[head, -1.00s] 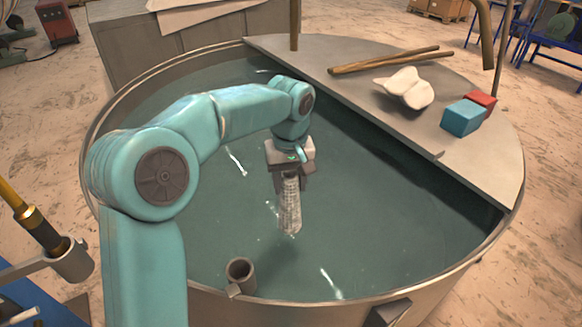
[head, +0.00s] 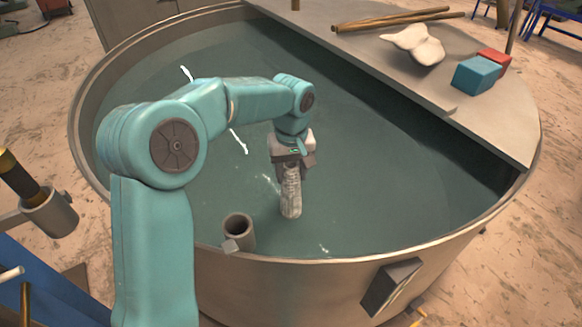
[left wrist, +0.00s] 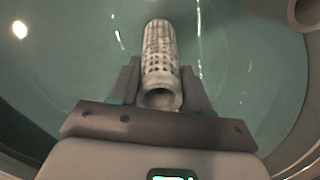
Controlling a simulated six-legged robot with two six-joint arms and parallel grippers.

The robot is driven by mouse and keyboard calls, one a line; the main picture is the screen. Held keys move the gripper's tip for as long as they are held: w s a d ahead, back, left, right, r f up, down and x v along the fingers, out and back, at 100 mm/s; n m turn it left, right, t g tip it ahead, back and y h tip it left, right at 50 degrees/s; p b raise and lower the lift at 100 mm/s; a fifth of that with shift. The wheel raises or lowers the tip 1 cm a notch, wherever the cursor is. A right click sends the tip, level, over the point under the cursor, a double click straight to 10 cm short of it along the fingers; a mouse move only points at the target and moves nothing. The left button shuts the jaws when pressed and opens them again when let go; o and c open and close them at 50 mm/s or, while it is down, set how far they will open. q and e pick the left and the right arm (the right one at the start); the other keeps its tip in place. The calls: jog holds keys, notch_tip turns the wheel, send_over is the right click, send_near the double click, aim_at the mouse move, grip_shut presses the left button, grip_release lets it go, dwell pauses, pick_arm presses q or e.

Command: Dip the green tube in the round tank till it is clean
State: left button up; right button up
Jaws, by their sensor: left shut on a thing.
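The tube (head: 291,192) is a perforated cylinder that looks pale grey-white rather than green. My left gripper (head: 291,162) is shut on its upper end, and the tube points down toward the liquid. It also shows in the left wrist view (left wrist: 160,55), between the fingers of the left gripper (left wrist: 158,92), with its open near end facing the camera. The round tank (head: 400,262) is a wide metal vat of dark teal liquid. The tube is over the liquid's middle; I cannot tell how much of it is submerged. My right gripper is not in view.
A small grey cup-like holder (head: 238,232) sits at the tank's near inner rim. A flat shelf (head: 400,75) covers the tank's far right, bearing brown rods (head: 398,19), a white lump (head: 414,45), a blue block (head: 475,75) and a red block (head: 497,60). Open liquid surrounds the tube.

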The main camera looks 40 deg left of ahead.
pick_arm(q)
notch_tip(320, 180, down, 14)
jog(key=b, duration=0.9)
jog(key=shift+b, duration=0.35)
jog(key=shift+w, duration=0.1)
dwell(2.0)
notch_tip(320, 180, up, 20)
jog(key=p, duration=1.5)
jog(key=shift+p, duration=0.4)
